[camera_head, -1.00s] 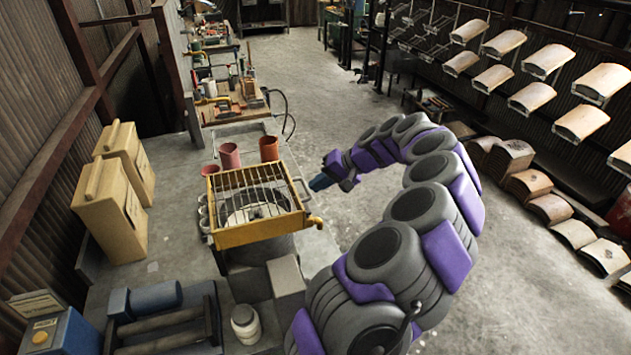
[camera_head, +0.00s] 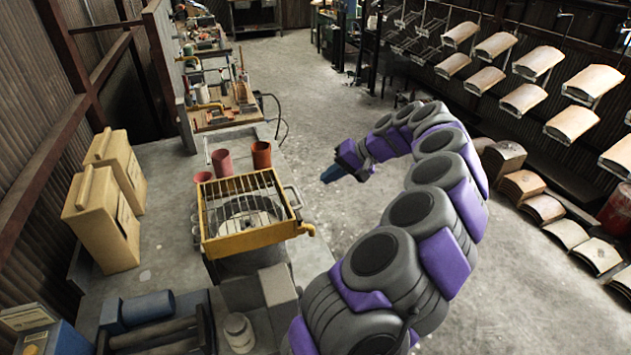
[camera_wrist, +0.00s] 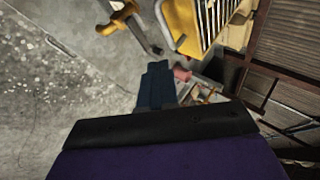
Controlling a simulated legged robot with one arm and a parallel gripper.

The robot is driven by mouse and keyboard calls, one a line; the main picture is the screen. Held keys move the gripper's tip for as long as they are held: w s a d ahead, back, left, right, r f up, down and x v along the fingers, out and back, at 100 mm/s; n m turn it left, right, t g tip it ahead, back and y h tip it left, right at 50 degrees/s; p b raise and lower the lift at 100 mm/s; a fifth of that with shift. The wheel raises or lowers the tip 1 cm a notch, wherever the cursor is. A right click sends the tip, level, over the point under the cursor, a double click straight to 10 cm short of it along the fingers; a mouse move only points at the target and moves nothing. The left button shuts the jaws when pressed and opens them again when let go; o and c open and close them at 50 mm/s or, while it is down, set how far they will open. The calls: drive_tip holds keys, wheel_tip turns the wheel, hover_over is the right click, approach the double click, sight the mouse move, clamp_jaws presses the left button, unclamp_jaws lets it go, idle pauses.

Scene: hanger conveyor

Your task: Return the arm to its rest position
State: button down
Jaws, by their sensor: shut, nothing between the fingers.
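My gripper (camera_head: 332,173) is at the end of my curved purple and grey arm, in the middle of the head view. It hangs in the air to the right of the yellow-framed grate, apart from it. Its dark blue fingers are shut together with nothing between them. In the wrist view the shut fingers (camera_wrist: 157,86) point away from the camera, with concrete floor to their left.
A yellow-framed grate (camera_head: 255,239) sits over a round vessel, with reddish cups (camera_head: 261,155) behind it. Tan boxes (camera_head: 103,222) stand at the left. Curved tiles hang on the conveyor (camera_head: 593,84) at the right. The concrete floor (camera_head: 310,105) beyond is clear.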

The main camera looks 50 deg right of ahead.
drive_tip(key=shift+s+d+r, duration=0.25)
drive_tip(key=shift+s+d, duration=0.15)
drive_tip(key=shift+s, duration=0.3)
drive_tip(key=shift+s+d+r, duration=0.3)
drive_tip(key=shift+s+d, duration=0.15)
drive_tip(key=shift+s, duration=0.2)
drive_tip(key=shift+s+d+r, duration=0.25)
drive_tip(key=shift+s+d, duration=0.15)
drive_tip(key=shift+s, duration=0.3)
